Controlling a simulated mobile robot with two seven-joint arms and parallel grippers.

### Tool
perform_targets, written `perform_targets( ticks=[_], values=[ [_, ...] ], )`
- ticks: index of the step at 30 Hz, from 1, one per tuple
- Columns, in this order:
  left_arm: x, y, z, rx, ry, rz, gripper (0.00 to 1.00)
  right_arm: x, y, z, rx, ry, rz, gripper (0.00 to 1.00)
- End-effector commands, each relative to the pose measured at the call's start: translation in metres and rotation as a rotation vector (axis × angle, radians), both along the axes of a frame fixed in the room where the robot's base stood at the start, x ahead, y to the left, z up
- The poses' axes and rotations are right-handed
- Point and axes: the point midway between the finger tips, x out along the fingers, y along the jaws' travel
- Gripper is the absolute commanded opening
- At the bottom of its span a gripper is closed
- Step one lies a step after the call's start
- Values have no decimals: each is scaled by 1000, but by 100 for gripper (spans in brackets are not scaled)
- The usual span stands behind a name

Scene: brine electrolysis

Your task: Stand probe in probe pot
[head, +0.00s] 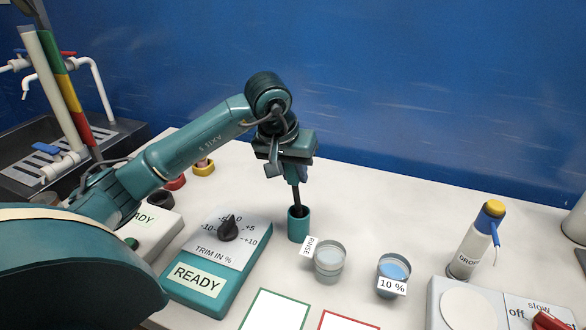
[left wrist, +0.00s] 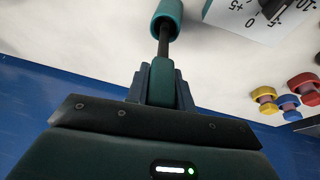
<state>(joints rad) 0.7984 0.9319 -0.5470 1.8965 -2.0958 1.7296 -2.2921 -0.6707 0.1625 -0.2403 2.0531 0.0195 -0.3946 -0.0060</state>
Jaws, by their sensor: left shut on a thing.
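The probe has a dark, thin shaft (head: 297,196) and a teal handle, which shows in the left wrist view (left wrist: 162,84). My left gripper (head: 289,168) is shut on the handle, above the probe pot. The probe pot (head: 299,226) is a small teal cylinder standing on the bench. The shaft points down and its lower end is hidden at the pot's mouth; it appears to be inside. The left wrist view also shows the shaft running to the pot (left wrist: 170,13). Whether the tip touches the bottom cannot be seen. My right gripper is out of view.
The trim meter (head: 253,258) stands left of the pot. The rinse beaker (head: 329,262) is close at right, then the 10 % beaker (head: 394,268). A dropper bottle (head: 470,245) stands further right. The bench behind the pot is clear up to the blue wall (head: 400,80).

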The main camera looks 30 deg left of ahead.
Motion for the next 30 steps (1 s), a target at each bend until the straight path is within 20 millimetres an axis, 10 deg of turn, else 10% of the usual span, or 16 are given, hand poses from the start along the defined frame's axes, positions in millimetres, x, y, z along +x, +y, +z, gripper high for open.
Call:
perform_targets(
  ticks=[30],
  values=[
    [2, -1, -44, 0, -1, 1, 1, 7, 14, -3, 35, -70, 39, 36]
  ],
)
